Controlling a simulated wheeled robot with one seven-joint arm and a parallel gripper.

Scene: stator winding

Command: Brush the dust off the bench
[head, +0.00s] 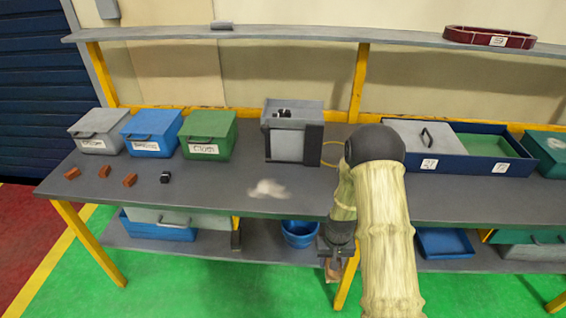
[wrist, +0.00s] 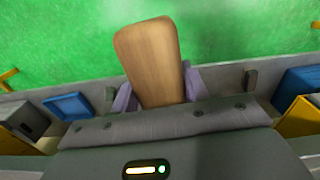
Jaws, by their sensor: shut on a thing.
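A pale heap of dust (head: 268,189) lies on the dark grey bench (head: 225,180) near its front edge, left of my arm. My gripper (head: 335,252) hangs low in front of the bench's front edge, to the right of the dust. In the wrist view my gripper (wrist: 158,92) is shut on a flat wooden piece with rounded corners (wrist: 150,55), which looks like a brush handle. Only a small brown part of it shows below my gripper in the head view (head: 332,270). Any bristles are hidden.
A grey box (head: 98,132), a blue box (head: 151,133) and a green box (head: 208,135) stand at the back left. Several small brown blocks (head: 103,171) lie before them. A grey machine (head: 291,140) stands behind the dust. A blue bucket (head: 299,234) stands below.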

